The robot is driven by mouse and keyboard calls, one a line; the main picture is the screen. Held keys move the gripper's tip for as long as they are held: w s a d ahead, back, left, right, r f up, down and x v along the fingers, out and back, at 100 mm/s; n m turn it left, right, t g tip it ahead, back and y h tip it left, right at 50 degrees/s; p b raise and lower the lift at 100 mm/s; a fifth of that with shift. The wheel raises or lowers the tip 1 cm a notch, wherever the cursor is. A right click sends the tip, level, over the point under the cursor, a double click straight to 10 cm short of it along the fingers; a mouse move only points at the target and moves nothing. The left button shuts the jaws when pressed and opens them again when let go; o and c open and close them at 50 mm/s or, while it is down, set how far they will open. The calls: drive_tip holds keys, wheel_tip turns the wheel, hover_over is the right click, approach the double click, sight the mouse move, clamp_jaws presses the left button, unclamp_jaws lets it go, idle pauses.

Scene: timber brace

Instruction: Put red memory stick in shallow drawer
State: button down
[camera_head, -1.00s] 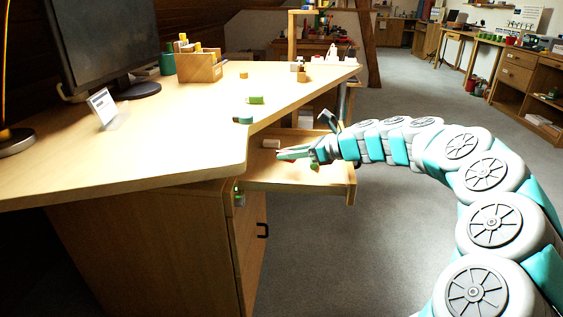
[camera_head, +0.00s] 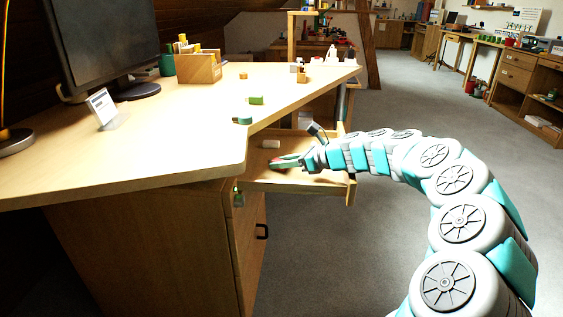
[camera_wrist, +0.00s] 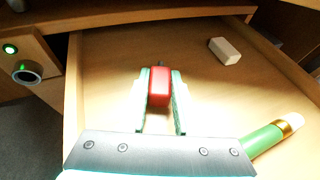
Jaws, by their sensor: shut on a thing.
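My gripper (camera_wrist: 159,98) is shut on the red memory stick (camera_wrist: 159,84), which sits between its two fingers in the wrist view. In the head view my gripper (camera_head: 284,162) is inside the outline of the open shallow drawer (camera_head: 320,184), low over its floor. The drawer floor (camera_wrist: 112,65) fills most of the wrist view behind the stick. I cannot tell whether the stick touches the floor. In the head view the stick is small and mostly hidden by the fingers.
A green cylinder with a gold band (camera_wrist: 270,139) appears at lower right in the wrist view. The desktop (camera_head: 150,150) overhangs the drawer's left.

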drive_tip(key=c, duration=0.6)
unclamp_jaws()
drive_tip(key=shift+c, duration=0.2)
drive_tip(key=shift+s+d+r, duration=0.1)
drive_tip(key=shift+d+r, duration=0.15)
drive_tip(key=v, duration=1.1)
drive_tip(key=shift+s+d+r+p, duration=0.1)
drive_tip(key=shift+s+d+p, duration=0.05)
drive_tip(key=shift+p, duration=0.2)
